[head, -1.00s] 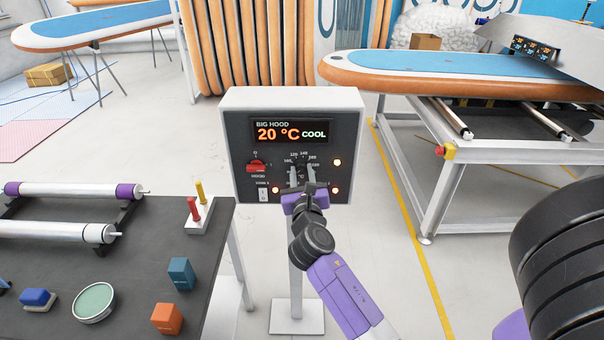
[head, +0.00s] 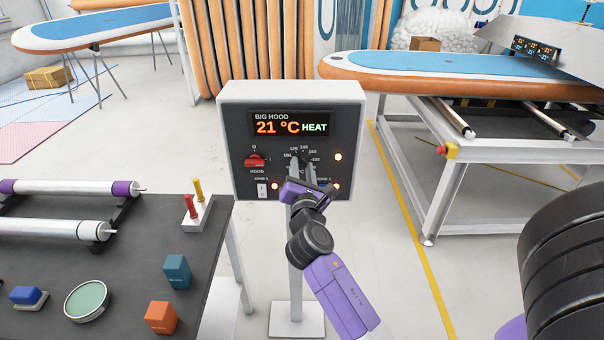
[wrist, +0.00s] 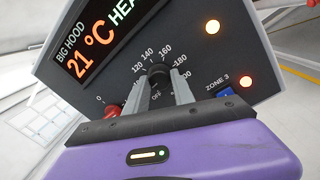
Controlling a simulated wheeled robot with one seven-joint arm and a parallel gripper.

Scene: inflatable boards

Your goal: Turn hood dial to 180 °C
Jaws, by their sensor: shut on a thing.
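The hood control box (head: 225,135) stands on a post, its display (head: 291,125) reading 21 °C HEAT. The black temperature dial (wrist: 158,72) sits below the display, inside a ring of printed numbers; 120 to 180 are readable in the wrist view. My gripper (wrist: 160,82) is shut on the dial, one finger on either side, and is rolled relative to the panel. In the head view my gripper (head: 304,170) covers the lower part of the dial. The dial's pointer mark cannot be made out.
A red hood switch (head: 256,160) is left of the dial. A blue Zone 3 switch (wrist: 226,93) and lit orange lamps are close to my gripper. A dark table (head: 140,220) with rollers and blocks stands left; a white frame with a board (head: 440,75) stands right.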

